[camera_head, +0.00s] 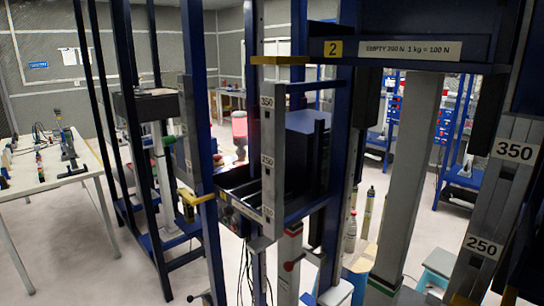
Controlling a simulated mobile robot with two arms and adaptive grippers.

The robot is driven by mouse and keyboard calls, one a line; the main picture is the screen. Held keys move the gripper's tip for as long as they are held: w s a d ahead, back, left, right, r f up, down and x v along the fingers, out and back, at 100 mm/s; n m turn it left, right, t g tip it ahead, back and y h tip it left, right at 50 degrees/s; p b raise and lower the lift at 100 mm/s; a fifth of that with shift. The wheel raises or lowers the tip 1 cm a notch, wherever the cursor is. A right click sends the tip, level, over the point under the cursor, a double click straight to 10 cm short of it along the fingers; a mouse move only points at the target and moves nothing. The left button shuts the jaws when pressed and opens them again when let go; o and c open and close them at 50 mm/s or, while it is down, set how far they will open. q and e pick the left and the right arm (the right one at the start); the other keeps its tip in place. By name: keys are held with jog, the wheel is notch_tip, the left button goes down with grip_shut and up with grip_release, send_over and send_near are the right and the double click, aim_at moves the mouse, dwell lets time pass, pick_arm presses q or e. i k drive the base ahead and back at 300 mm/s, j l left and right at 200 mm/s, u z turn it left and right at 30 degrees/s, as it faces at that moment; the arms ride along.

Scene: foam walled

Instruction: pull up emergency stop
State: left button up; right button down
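I cannot pick out an emergency stop for certain. A small round red knob (289,266) sits low in the middle, against a pale upright post (291,250) under the blue rig. A red-and-white object (239,125) stands further back, left of the numbered scale bar; it is too small to tell what it is. Neither of my grippers shows in the view.
A blue steel rig with dark uprights (202,150) fills the middle. A numbered scale bar (267,190) stands on it, and another (497,190) is at the right. A white table (60,170) with small items is at the left. Pale floor (90,250) shows at lower left.

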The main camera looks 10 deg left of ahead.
aim_at(216, 158)
jog(key=i+j+z, duration=0.2)
jog(key=j+z, duration=0.15)
jog(key=i+j+z, duration=0.1)
jog(key=j+z, duration=0.25)
jog(key=i+j+z, duration=0.1)
jog(key=j+z, duration=0.25)
jog(key=j, duration=0.1)
